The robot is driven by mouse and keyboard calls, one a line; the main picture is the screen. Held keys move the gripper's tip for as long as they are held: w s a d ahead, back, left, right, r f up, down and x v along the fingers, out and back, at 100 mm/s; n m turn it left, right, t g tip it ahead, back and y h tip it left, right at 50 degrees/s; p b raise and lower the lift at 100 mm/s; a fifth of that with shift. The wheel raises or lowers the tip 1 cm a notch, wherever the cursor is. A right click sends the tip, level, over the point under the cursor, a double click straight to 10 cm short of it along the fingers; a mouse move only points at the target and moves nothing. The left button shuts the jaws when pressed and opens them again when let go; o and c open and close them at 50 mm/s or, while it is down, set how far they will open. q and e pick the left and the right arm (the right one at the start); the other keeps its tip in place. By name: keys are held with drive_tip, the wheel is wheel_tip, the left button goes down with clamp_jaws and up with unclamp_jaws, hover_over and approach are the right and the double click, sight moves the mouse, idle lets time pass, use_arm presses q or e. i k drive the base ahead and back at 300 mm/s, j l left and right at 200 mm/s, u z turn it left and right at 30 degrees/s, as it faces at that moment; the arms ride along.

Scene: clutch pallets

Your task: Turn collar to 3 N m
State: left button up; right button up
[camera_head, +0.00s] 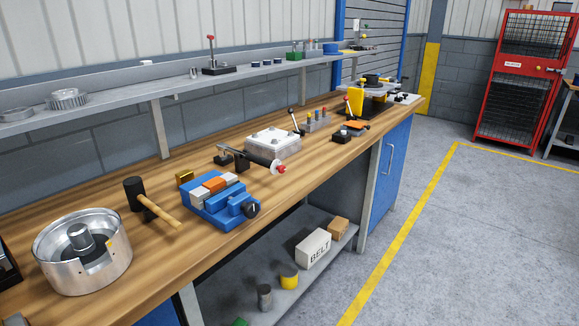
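A dark tool with a long black cylindrical body (262,159) lies on the wooden workbench (330,152), on or beside a small black stand (241,163). A red end piece (281,169) with a pale band sits at its right end, towards the front edge; it may be the collar. Any scale or marks on it are too small to read. Neither of my grippers is in view, and nothing is seen touching the tool.
A blue vise (222,205), a mallet (160,214) and a round metal housing (82,250) stand in front of the tool. A pale ribbed block (272,142) is behind it. A lower shelf holds a belt box (313,248). The floor at right is clear.

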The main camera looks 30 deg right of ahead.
sight(281, 169)
drive_tip(key=i+l+u, duration=0.25)
drive_tip(key=l+u, duration=0.15)
drive_tip(key=l, duration=1.55)
drive_tip(key=l+u, duration=0.35)
drive_tip(key=l, duration=1.55)
drive_tip(key=l+u, duration=0.1)
drive_tip(key=l, duration=1.15)
